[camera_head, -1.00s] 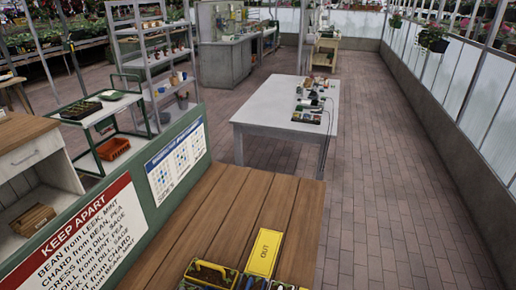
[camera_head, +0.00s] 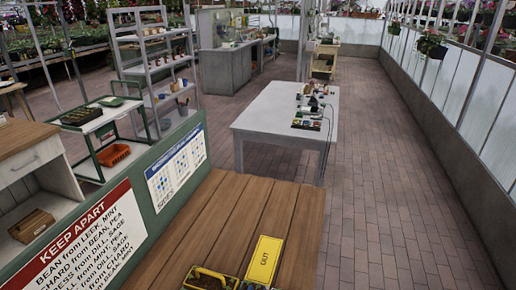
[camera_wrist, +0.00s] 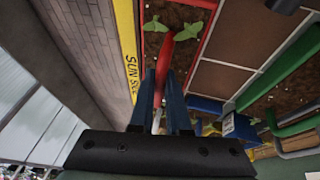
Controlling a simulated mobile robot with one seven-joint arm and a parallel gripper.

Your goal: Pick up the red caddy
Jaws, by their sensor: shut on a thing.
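In the wrist view, the red caddy (camera_wrist: 206,36) shows as a red-rimmed box of dark soil with green seedlings. Its curved red handle (camera_wrist: 170,47) runs between the two fingers of my gripper (camera_wrist: 164,78). The fingers are shut on the handle. Much of the caddy lies outside the picture or behind the fingers, so I cannot tell whether it is lifted. My gripper and the red caddy do not show clearly in the head view.
A yellow strip (camera_wrist: 126,45) runs left of the caddy. Green handles (camera_wrist: 290,82) and a blue part (camera_wrist: 205,104) lie at right. In the head view, a yellow caddy (camera_head: 208,277) and yellow card (camera_head: 265,261) are on the wooden table (camera_head: 208,222). A pale table (camera_head: 268,112) stands beyond.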

